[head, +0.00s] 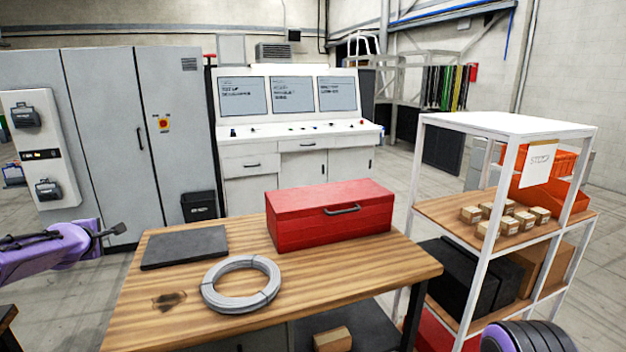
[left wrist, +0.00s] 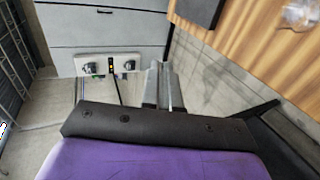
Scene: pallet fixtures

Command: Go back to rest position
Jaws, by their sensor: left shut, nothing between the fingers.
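My left gripper (head: 115,230) comes in from the left in the head view, beside the left edge of the wooden table and apart from it. Its fingers are shut and hold nothing. In the left wrist view the shut fingers (left wrist: 163,88) point toward the grey cabinet, with the floor below them. My right gripper is not in view; a purple and black rounded part, which I take as mine, shows at the lower right of the head view.
The wooden table (head: 200,321) carries a dark flat slab (head: 185,247), a grey cable coil (head: 213,297) and a red toolbox (head: 330,218). A white shelf rack (head: 505,123) with small boxes stands at the right. Grey cabinets (head: 100,130) and a control console (head: 290,130) stand behind.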

